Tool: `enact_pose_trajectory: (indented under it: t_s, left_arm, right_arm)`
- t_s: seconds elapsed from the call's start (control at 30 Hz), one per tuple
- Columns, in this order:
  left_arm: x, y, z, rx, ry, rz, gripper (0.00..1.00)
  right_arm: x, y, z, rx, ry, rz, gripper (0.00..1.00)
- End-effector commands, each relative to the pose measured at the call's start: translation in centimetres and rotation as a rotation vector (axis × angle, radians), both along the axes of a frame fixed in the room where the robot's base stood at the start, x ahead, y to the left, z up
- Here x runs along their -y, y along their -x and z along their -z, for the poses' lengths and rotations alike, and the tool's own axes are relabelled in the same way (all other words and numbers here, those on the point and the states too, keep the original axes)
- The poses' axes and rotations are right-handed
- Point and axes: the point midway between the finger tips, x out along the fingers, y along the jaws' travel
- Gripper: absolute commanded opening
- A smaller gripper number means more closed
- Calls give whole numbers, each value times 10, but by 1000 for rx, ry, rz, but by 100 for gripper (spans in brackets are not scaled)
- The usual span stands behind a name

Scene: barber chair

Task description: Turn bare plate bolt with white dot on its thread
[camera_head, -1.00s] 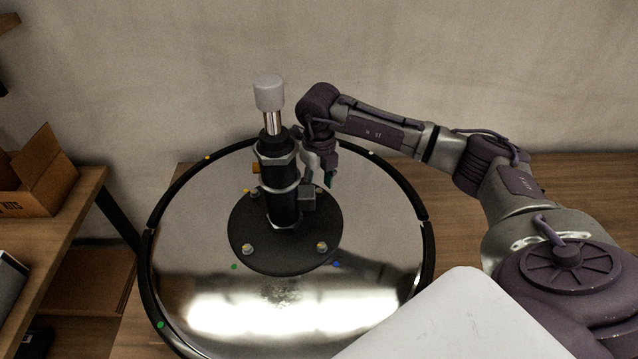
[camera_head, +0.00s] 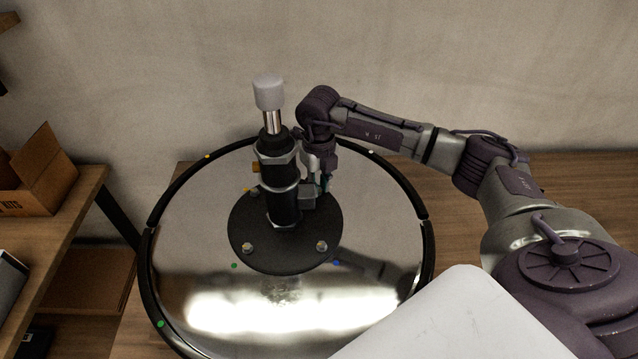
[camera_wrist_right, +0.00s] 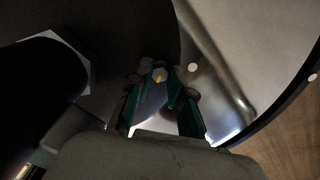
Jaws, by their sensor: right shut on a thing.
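The black bolt plate (camera_head: 285,253) carries the black column (camera_head: 280,185) on the shiny round base. Two bolts show at its near edge, the left one (camera_head: 247,249) and the right one (camera_head: 321,246). My right gripper (camera_head: 321,186) reaches down at the plate's far right edge, beside the column. In the right wrist view its green-padded fingers are shut on a pale-topped bolt (camera_wrist_right: 159,75). A white dot (camera_wrist_right: 193,67) lies on the base just past the plate edge, close to this bolt. The bolt's thread is hidden. My left gripper is out of view.
The column stands close to my right gripper, with a grey cap (camera_head: 268,93) on top. A black rim (camera_head: 427,262) edges the round base (camera_head: 385,220). An open cardboard box (camera_head: 40,172) sits on the left shelf. A wall stands behind.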

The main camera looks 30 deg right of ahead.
Motion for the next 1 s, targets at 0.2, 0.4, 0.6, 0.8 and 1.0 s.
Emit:
enact_pose_trajectory:
  t_s: [0.2,0.4,0.6,0.8,1.0]
  left_arm:
    - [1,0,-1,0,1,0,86]
    - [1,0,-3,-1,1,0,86]
    - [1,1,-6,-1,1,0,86]
    - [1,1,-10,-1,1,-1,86]
    - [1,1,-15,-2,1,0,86]
  right_arm:
    - [0,0,-1,0,0,93,0]
    - [0,-1,-1,1,0,251,0]
    - [1,-1,-1,1,1,441,0]
    - [1,-1,-1,0,1,632,0]
    - [0,-1,-2,0,0,822,0]
